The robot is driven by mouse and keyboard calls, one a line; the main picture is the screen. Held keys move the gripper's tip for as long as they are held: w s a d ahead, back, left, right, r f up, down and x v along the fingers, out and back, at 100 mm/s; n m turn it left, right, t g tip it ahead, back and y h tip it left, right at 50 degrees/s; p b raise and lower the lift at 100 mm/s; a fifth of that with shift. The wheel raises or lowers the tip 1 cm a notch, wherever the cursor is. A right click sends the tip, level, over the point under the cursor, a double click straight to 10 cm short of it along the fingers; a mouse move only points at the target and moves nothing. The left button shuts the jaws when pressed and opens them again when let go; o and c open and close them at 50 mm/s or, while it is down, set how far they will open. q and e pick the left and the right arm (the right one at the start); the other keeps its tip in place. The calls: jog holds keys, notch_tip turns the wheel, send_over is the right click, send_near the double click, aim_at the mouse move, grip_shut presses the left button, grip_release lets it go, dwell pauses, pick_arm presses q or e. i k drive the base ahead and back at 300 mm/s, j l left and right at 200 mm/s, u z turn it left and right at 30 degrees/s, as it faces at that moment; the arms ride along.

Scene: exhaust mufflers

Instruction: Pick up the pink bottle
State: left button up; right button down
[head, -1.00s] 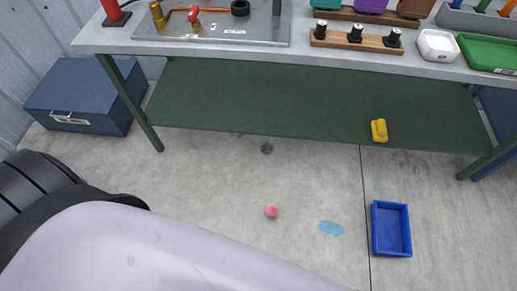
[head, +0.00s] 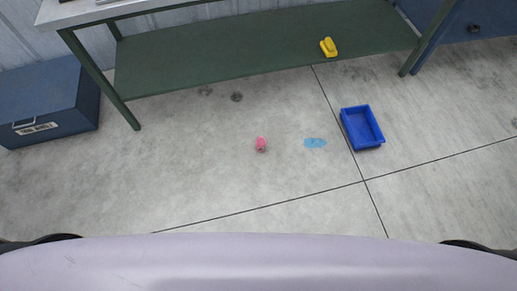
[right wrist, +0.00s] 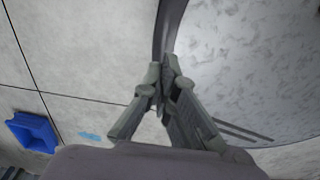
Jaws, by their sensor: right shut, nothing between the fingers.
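A small pink bottle (head: 261,144) is on the concrete floor in the head view, left of a light blue patch. It is small in the picture, and I cannot tell its exact pose. My right gripper (right wrist: 163,72) is in the right wrist view, with its fingers together and nothing between them. It is apart from the bottle, which I cannot make out in that view. My left gripper is out of view.
A blue tray (head: 379,146) is on the floor right of the blue patch (head: 315,143). A workbench with a green lower shelf (head: 180,77) holding a yellow object (head: 328,47) stands behind. A blue box (head: 50,138) is at left. The floor around the bottle is clear.

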aim_at(261, 141)
jog(key=i+j+z, duration=0.1)
jog(key=j+z, duration=0.25)
jog(key=i+j+z, duration=0.1)
jog(key=z, duration=0.25)
jog(key=j+z, duration=0.35)
jog(key=i, duration=0.05)
